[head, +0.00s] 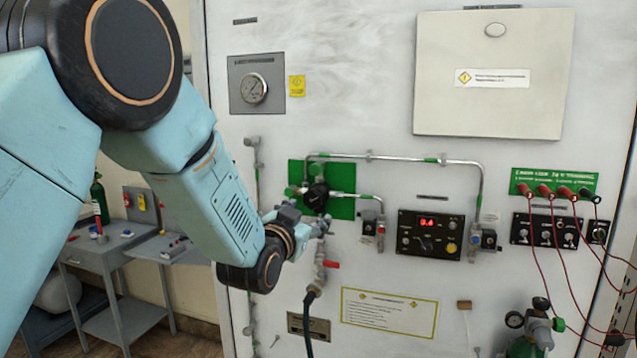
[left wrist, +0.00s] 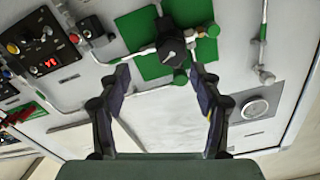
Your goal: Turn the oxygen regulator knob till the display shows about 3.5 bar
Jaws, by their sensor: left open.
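The black regulator knob (head: 316,195) sits on a green plate (head: 341,207) on the white panel. In the left wrist view the knob (left wrist: 172,50) shows with a pale pointer mark, just beyond my fingertips. The red display (head: 427,221) is on a black control box to the right; its digits are too small to read surely. It also shows in the left wrist view (left wrist: 48,63). My left gripper (head: 312,221) is open and empty, in front of the panel close below the knob. Its two fingers (left wrist: 161,72) are spread apart in the left wrist view. My right gripper is out of view.
Metal pipes (head: 390,157) run around the plate. A valve with a red handle (head: 329,264) and black hose hang below. A gauge (head: 254,88) is at upper left. Red cables (head: 545,260) hang at right. A grey table (head: 110,245) stands at left.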

